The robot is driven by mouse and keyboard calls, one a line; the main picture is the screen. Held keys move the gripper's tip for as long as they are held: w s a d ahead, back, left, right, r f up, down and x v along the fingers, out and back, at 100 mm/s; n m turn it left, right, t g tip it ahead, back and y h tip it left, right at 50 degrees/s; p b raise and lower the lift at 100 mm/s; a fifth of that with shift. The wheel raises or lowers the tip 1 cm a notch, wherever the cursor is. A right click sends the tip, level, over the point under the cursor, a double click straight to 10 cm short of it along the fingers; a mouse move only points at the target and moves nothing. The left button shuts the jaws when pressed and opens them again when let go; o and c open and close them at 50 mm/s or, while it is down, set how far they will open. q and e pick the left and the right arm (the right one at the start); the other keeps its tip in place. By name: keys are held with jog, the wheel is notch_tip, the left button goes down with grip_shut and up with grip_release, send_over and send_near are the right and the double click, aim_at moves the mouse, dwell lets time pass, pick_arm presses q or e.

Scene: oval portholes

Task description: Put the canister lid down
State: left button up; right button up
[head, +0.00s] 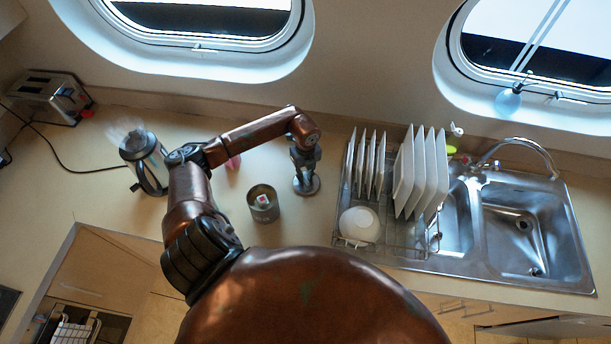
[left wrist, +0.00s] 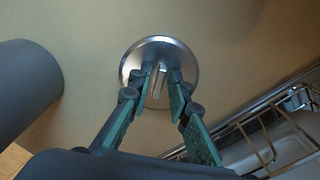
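The round metal canister lid (head: 307,187) lies on the counter to the right of the canister, as far as I can tell flat. In the left wrist view the lid (left wrist: 187,58) shows its raised bar handle between my fingertips. My left gripper (head: 304,162) is right above the lid. Its green-padded fingers (left wrist: 161,70) stand on both sides of the handle, with a gap showing, so it looks open. The open canister (head: 264,212) stands to the left with a small red and white item inside; its grey side (left wrist: 25,95) shows in the left wrist view. My right gripper is not in view.
A dish rack (head: 400,254) with plates and a white bowl (head: 359,225) stands close to the right, beside the sink (head: 530,235). A kettle (head: 146,165) and a toaster (head: 52,98) are to the left. A small pink item (head: 233,161) lies behind the canister.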

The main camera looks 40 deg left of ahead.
aim_at(306, 177)
pick_arm(q)
jog(key=shift+o, duration=0.6)
jog(key=shift+r, duration=0.25)
notch_tip(306, 177, up, 12)
jog(key=b, duration=0.2)
jog(key=shift+f, duration=0.1)
